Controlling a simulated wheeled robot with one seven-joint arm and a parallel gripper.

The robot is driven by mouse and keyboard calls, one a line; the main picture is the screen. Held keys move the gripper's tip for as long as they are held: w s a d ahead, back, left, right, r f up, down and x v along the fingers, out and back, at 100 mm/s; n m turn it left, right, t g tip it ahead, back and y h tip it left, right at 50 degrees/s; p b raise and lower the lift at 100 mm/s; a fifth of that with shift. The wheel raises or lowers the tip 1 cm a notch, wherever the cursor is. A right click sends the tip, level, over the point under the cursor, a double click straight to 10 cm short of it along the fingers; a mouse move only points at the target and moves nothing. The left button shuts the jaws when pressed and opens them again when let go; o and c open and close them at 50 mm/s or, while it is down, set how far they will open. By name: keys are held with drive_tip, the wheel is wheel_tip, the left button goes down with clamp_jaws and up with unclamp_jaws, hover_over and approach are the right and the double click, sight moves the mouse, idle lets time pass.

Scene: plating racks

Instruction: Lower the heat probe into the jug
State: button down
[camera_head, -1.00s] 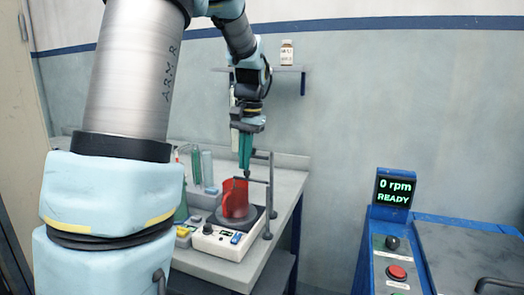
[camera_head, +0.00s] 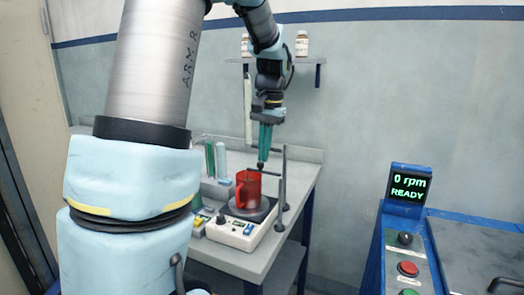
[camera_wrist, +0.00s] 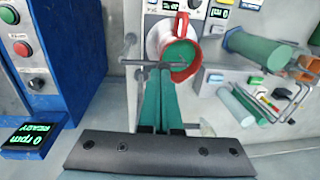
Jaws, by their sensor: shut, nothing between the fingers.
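The red jug (camera_head: 247,197) stands upright on the white hotplate stirrer (camera_head: 228,236); its open mouth and green inside show in the wrist view (camera_wrist: 181,52). A grey stand (camera_head: 281,207) beside it has a thin horizontal arm (camera_wrist: 145,62) that reaches towards the jug's rim. The heat probe itself is hard to make out, and I cannot tell how deep any of it sits. My gripper (camera_head: 263,158), with long teal fingers, points down and is shut and empty. Its tips (camera_wrist: 160,70) are close to the thin arm, beside the jug; contact is unclear.
Green and pale blue cylinders (camera_head: 221,161) stand behind the jug on the bench. A wall shelf (camera_head: 310,61) with bottles is above. A blue machine (camera_head: 408,182) showing "0 rpm READY" stands to the right, past a gap.

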wheel_tip(320, 180, up, 4)
drive_tip(key=p, duration=0.4)
drive_tip(key=shift+r, duration=0.2)
drive_tip(key=shift+r+b, duration=0.4)
drive_tip(key=shift+b, duration=0.2)
wheel_tip(320, 180, up, 8)
drive_tip(key=b, duration=0.2)
drive_tip(key=s+a+f+n, duration=0.1)
drive_tip(key=s+a+f, duration=0.3)
drive_tip(key=f, duration=0.3)
drive_tip(key=s+a+f+n, duration=0.2)
drive_tip(key=s+a+f, duration=0.2)
drive_tip(key=f, duration=0.4)
drive_tip(key=s+a+f+n+t+h, duration=0.1)
drive_tip(key=s+a+f, duration=0.3)
drive_tip(key=s+f, duration=0.2)
drive_tip(key=shift+s+a+f+n, duration=0.3)
drive_tip(key=shift+s+f, duration=0.05)
drive_tip(key=shift+f, duration=0.6)
